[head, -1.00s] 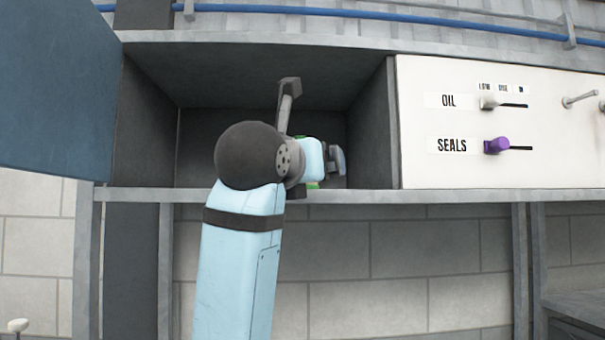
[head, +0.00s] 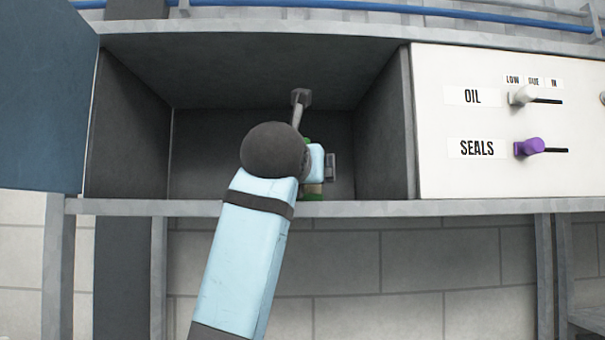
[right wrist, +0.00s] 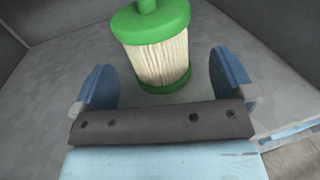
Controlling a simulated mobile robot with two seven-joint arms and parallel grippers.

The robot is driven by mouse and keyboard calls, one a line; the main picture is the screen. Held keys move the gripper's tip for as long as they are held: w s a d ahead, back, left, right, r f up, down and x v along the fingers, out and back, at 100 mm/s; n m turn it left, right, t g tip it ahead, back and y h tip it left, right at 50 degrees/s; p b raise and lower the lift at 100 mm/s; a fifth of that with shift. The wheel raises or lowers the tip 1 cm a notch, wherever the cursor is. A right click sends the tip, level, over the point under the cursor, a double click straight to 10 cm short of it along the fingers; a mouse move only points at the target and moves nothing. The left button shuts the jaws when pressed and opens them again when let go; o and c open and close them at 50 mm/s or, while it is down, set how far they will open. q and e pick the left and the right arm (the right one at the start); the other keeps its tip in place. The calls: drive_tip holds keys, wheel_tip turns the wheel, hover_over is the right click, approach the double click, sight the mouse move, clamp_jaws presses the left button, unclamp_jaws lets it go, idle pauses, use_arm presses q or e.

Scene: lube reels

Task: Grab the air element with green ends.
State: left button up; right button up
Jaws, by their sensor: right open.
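The air element (right wrist: 162,58) has a pleated cream body with a green cap and knob on top and a green ring at the bottom. It stands upright on the cabinet floor in the right wrist view. My right gripper (right wrist: 160,72) is open, with one blue finger to each side of the element and a gap on both sides. In the head view my right arm hides most of the element, and only bits of green and cream show (head: 313,189). My left gripper is not in view.
The grey open cabinet (head: 260,208) has walls close on both sides and a front lip. A blue door (head: 45,95) stands open at left. A white panel (head: 490,190) with OIL and SEALS levers is at right. A grey bracket (head: 301,97) is behind my wrist.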

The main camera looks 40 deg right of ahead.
drive_tip(key=p+x, duration=0.1)
drive_tip(key=x, duration=0.1)
drive_tip(key=p+x, duration=0.1)
drive_tip(key=x, duration=0.2)
drive_tip(key=shift+w+a+r, duration=0.15)
drive_tip(key=shift+a+r, duration=0.05)
drive_tip(key=shift+r, duration=0.05)
drive_tip(key=shift+w+d+f, duration=0.1)
drive_tip(key=shift+w+d, duration=0.1)
drive_tip(key=shift+d, duration=0.05)
drive_tip(key=shift+s+a, duration=0.1)
drive_tip(key=shift+c, duration=0.7)
drive_tip(key=c, duration=0.7)
